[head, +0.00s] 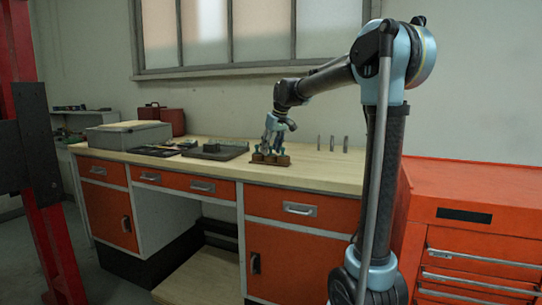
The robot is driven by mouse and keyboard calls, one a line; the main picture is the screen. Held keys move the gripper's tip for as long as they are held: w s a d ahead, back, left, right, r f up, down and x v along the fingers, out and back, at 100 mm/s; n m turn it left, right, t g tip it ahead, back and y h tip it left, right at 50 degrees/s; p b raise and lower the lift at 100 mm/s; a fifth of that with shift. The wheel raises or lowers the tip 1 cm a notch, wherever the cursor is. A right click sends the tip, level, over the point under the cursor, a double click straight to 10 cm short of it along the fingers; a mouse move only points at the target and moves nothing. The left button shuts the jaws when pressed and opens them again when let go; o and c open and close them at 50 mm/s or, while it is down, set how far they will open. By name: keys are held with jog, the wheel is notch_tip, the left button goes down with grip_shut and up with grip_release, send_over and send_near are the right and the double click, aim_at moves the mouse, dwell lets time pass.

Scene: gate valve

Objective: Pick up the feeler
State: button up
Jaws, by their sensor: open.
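My gripper (271,139) is at the end of my arm, low over the workbench and pointing down. It is open. Its fingers overlap a small brown rack (284,161) with dark greenish upright pieces in it. I cannot tell whether the fingers touch anything there. I cannot make out for certain which thing is the feeler; it may be one of the small pieces at the rack, partly hidden by the gripper.
The wooden workbench (340,172) has several upright grey pieces (332,144) at right. A dark tray (215,151), flat dark tools (160,150), a grey case (128,137) and a red toolbox (168,120) lie left. A red tool cabinet (470,195) stands right.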

jog(key=c, duration=1)
jog(key=shift+o, duration=0.2)
